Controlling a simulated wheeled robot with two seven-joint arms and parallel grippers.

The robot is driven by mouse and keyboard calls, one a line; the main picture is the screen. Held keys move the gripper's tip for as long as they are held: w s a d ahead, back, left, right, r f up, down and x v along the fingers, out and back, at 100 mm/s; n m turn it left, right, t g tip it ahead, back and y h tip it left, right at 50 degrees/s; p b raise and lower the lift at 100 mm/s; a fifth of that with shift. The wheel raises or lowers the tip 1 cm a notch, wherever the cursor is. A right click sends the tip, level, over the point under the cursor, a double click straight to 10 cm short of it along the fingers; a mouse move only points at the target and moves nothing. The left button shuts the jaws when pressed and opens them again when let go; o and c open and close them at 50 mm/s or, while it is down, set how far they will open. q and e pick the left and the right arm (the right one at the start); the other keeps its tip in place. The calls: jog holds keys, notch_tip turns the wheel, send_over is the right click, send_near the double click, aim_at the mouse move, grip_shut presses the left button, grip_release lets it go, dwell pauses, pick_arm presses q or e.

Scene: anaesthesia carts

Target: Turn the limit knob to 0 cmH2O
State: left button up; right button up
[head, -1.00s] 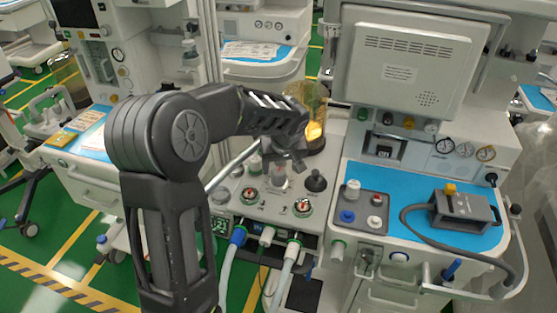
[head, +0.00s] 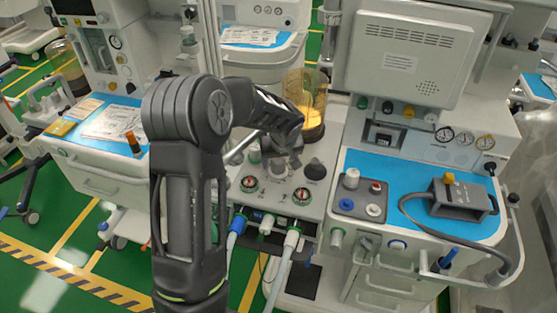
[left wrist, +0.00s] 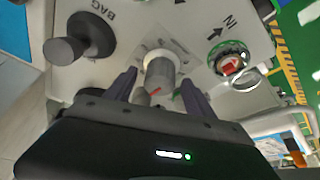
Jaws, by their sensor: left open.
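The limit knob is a grey cylinder with a red mark, standing on the cart's light grey panel. In the left wrist view the limit knob (left wrist: 160,80) stands between the two fingers of my open left gripper (left wrist: 158,92), with a visible gap at least on the right. In the head view the limit knob (head: 279,168) is partly hidden beneath my left gripper (head: 285,155). I cannot read its scale or tell which value the red mark points to. My right gripper is not in view.
A dark knob by the BAG label (left wrist: 80,40) stands left of the limit knob in the wrist view. A glass canister (head: 308,105) stands behind. Hoses (head: 283,265) hang in front.

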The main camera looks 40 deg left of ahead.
pick_arm(q)
jog(key=shift+w+a+f, duration=0.2)
jog(key=shift+f, duration=0.45)
jog(key=c, duration=1.4)
